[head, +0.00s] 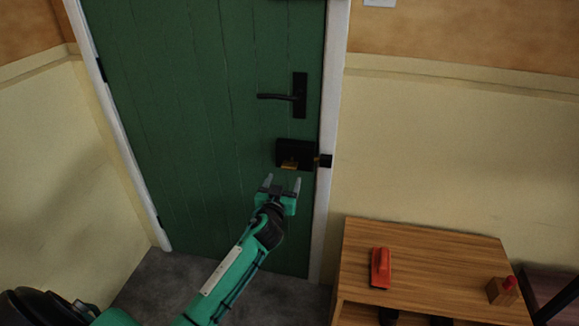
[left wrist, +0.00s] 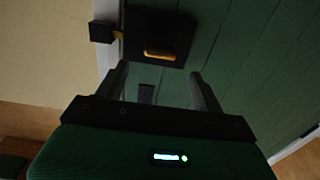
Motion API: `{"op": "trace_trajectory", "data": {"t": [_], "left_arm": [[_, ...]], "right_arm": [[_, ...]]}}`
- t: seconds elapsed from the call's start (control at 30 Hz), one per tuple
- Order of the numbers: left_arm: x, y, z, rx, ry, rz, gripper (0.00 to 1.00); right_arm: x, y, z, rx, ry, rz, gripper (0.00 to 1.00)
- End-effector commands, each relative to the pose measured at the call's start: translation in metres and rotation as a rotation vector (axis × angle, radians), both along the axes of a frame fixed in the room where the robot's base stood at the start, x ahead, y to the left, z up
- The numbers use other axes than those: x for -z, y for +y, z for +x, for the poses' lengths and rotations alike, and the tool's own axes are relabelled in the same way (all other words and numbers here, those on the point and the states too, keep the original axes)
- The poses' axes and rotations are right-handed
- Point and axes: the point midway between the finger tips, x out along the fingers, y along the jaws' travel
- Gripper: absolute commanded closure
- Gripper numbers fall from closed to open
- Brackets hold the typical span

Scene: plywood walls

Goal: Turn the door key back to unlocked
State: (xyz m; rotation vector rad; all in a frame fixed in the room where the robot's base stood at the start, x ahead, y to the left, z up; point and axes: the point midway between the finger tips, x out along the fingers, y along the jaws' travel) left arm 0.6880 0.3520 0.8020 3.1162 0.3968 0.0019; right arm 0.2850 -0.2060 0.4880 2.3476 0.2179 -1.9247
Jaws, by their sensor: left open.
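A green plank door (head: 200,120) stands shut in its white frame. A black lock box (head: 295,152) sits on it below the handle, near the right edge, with a brass key (head: 289,165) at its lower part. In the left wrist view the key (left wrist: 160,55) lies with its long side across the picture, on the black lock box (left wrist: 181,28). My left gripper (head: 282,182) is open and empty just below the key in the head view. Its two fingers (left wrist: 156,85) point toward the lock, apart from the key. My right gripper is not in view.
A black lever handle (head: 290,96) is above the lock. A black catch (head: 325,160) is on the frame beside it. A wooden cabinet (head: 420,265) at right carries a red-handled tool (head: 380,268) and a small wooden block with a red top (head: 503,290).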

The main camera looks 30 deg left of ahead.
Motion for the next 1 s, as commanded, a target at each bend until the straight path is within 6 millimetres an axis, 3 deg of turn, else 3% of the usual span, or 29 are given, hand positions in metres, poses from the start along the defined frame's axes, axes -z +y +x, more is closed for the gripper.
{"op": "trace_trajectory", "data": {"t": [0.3, 0.5, 0.93, 1.0], "left_arm": [[-0.001, 0.015, 0.055, -0.001, 0.0, 0.001, 0.31], [0.0, 0.02, 0.077, 0.0, 0.001, 0.001, 0.31], [0.0, 0.022, 0.085, 0.0, 0.001, 0.001, 0.31], [0.001, 0.022, 0.085, 0.0, 0.001, 0.001, 0.41]], "right_arm": [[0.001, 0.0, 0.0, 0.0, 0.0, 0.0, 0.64], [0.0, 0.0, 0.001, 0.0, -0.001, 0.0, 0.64], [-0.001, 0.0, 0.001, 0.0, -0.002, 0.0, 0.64], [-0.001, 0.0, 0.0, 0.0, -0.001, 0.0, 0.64]]}}
